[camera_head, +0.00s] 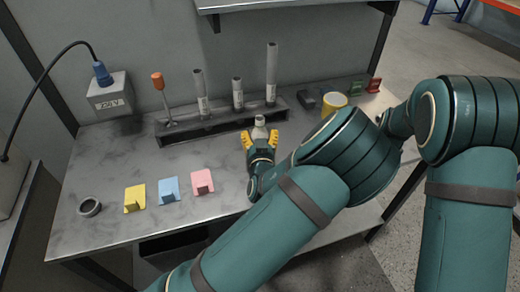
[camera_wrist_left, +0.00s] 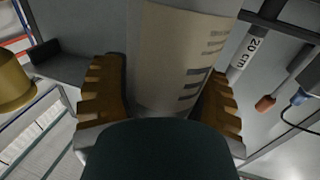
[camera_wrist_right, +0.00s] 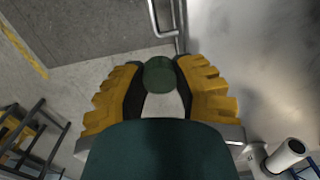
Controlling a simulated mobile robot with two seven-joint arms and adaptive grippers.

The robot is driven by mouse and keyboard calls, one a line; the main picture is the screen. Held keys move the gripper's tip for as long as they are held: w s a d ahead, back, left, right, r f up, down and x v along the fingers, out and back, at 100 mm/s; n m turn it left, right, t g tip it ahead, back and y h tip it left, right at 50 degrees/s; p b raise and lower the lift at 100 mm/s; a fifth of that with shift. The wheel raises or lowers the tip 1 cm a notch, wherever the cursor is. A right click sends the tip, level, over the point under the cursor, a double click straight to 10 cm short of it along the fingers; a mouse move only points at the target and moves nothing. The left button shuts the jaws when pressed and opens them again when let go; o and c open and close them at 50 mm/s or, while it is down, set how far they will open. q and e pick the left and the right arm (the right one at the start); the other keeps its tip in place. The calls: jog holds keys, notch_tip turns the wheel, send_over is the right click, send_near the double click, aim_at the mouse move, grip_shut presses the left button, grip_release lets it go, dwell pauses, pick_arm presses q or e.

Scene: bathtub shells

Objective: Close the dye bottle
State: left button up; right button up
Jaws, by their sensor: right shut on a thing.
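The dye bottle (camera_head: 260,131) stands upright near the back of the workbench, in front of the rack. My left gripper (camera_head: 260,140) has its yellow fingers on either side of it. My right gripper (camera_wrist_right: 162,80) is shut on a small dark green round piece (camera_wrist_right: 158,73), which looks like a cap. It is over the floor beside the bench, hidden behind my arms in the head view.
A dark rack (camera_head: 220,121) with several grey tubes and an orange-handled tool (camera_head: 158,82) stands behind the bottle. A yellow cylinder (camera_head: 334,103) is to its right. Yellow (camera_head: 135,196), blue (camera_head: 169,190) and pink (camera_head: 202,182) holders and a grey ring (camera_head: 89,207) lie front left.

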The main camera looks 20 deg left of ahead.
pick_arm(q)
grip_shut()
